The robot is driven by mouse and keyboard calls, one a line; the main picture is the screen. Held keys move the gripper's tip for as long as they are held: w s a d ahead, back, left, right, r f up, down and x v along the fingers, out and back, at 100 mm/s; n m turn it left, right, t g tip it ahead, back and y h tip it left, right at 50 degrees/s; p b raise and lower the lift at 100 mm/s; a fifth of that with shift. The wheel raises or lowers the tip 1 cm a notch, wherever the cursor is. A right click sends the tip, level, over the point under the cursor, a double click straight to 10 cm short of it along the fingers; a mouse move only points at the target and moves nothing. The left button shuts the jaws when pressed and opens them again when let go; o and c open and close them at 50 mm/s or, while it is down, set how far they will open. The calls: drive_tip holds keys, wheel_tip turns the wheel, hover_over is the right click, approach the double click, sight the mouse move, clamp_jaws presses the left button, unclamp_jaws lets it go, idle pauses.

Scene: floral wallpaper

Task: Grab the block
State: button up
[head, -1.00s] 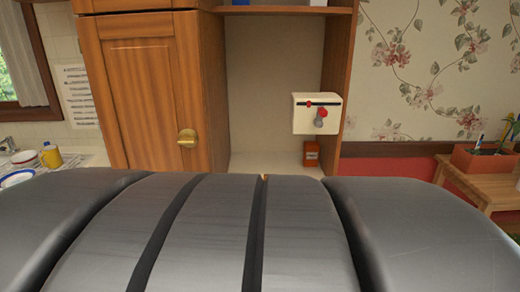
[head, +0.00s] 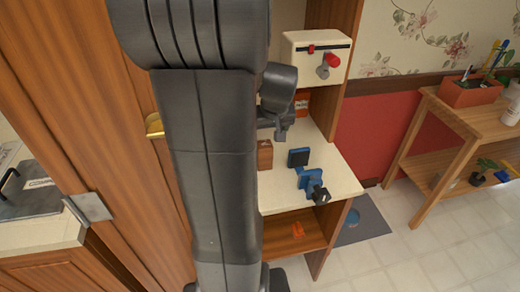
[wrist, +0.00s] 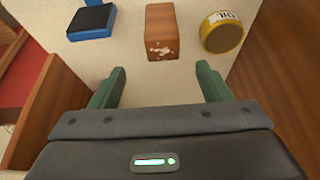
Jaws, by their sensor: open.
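A reddish-brown wooden block (wrist: 161,32) with pale marks on one face stands on the cream shelf top. It also shows in the head view (head: 264,155), just right of my arm and partly hidden by it. My gripper (wrist: 160,70) is open and empty, with its two green fingers spread wide. In the wrist view the block lies beyond the fingertips, roughly in line with the gap between them, and apart from them.
In the wrist view a blue-and-black object (wrist: 92,20) lies left of the block and a yellow tin (wrist: 222,33) right. A blue clamp-like tool (head: 313,186) sits near the shelf's front edge. A cream box (head: 318,52) hangs above; wooden walls flank the shelf.

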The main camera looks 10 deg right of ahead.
drive_tip(key=x, duration=0.6)
drive_tip(key=shift+f, duration=0.25)
drive_tip(key=shift+a+p+x, duration=0.15)
drive_tip(key=shift+p+x, duration=0.2)
drive_tip(key=shift+x, duration=0.95)
drive_tip(key=shift+a+p+x, duration=0.1)
drive_tip(key=shift+p+x, duration=0.2)
drive_tip(key=shift+x, duration=1.05)
